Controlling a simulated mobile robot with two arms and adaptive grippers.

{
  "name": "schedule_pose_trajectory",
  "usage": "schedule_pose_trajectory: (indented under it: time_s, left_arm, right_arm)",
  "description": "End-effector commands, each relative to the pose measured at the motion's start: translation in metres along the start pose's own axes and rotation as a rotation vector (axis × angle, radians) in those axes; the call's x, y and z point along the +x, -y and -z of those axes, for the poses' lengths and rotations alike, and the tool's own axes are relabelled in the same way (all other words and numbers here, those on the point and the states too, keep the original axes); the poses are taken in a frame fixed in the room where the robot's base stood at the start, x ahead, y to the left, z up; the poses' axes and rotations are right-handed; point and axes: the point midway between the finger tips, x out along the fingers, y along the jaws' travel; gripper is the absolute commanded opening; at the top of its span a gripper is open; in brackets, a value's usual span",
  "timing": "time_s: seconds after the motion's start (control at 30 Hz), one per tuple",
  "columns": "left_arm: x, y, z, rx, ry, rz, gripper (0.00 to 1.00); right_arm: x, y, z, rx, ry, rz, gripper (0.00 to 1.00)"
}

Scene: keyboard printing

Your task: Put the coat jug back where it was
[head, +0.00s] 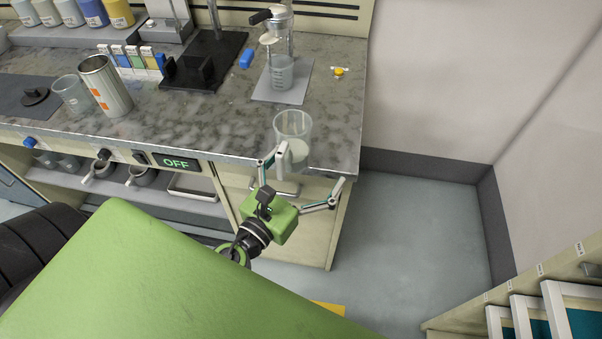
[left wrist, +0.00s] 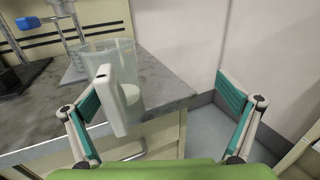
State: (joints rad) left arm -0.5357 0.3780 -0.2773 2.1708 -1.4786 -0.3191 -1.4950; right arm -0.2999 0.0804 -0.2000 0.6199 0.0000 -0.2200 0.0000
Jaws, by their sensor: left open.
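A clear jug (head: 292,126) stands upright on the grey stone counter near its front right corner, with something whitish low in it. I take it to be the coat jug, but no label is readable. My left gripper (head: 310,172) is open and empty at the counter's front edge, just in front of the jug. In the left wrist view the jug (left wrist: 100,57) is at the left, partly hidden behind the left finger of the gripper (left wrist: 172,105), not between the fingers. My right gripper is not in view.
Another jug (head: 281,72) stands under a dispenser on a grey mat (head: 262,95). A steel canister (head: 105,88) and a clear beaker (head: 70,95) are at the left. Mugs (head: 140,176) sit on the lower shelf. A yellow knob-like thing (head: 339,71) lies near the right edge.

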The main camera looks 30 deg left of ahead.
Motion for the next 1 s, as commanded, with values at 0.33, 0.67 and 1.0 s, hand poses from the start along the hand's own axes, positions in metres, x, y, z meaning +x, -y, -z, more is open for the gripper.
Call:
schedule_pose_trajectory:
  time_s: [0.33, 0.67, 1.0]
  left_arm:
    - [-0.029, 0.000, 0.000, 0.001, 0.001, 0.000, 1.00]
    - [-0.030, 0.000, -0.001, 0.000, 0.002, 0.000, 0.92]
    - [-0.030, 0.000, -0.001, 0.000, 0.002, 0.000, 0.04]
  right_arm:
    - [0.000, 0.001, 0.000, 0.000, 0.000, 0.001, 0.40]
    - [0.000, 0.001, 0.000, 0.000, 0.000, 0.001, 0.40]
    - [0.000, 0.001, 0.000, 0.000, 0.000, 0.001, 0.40]
